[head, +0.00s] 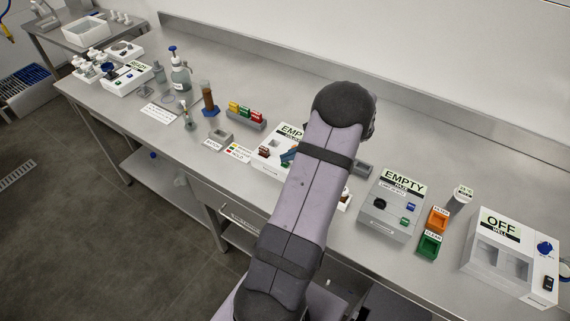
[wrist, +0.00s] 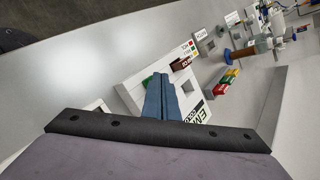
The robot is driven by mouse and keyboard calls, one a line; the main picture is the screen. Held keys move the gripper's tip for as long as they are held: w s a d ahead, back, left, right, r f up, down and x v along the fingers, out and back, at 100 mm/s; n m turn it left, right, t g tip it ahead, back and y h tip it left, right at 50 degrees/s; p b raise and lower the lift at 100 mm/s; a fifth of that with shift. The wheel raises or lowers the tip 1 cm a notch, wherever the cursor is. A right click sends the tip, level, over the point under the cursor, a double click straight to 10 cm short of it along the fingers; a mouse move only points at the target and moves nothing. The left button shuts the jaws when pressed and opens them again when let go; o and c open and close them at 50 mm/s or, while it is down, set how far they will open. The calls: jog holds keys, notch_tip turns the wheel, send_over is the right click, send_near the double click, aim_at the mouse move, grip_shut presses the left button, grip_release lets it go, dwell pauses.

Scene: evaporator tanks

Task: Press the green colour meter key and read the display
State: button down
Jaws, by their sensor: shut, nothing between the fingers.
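The colour meter is a white box (head: 272,163) in the middle of the bench, partly hidden by my arm in the head view. In the wrist view the white casing (wrist: 129,93) and part of the upside-down display (wrist: 196,112) show. A green key (wrist: 148,81) shows at the left side of my fingertips, partly covered by them; contact cannot be told. My gripper (wrist: 159,78) has blue fingers, shut together and empty, over the meter. It also shows in the head view (head: 288,155).
A dark red block (wrist: 181,63) is near the meter's far edge. Right are a grey haze meter (head: 381,222) reading "EMPTY", orange (head: 437,219) and green (head: 429,245) bins, and a white unit (head: 486,261) reading "OFF".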

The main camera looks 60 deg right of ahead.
jog(key=shift+f+b, duration=0.4)
jog(key=shift+f, duration=0.05)
dwell(0.8)
jog(key=shift+r, duration=0.1)
jog(key=shift+r+p, duration=0.6)
jog(key=shift+r, duration=0.2)
notch_tip(320, 180, up, 5)
jog(key=p, duration=0.3)
dwell(0.5)
dwell(0.7)
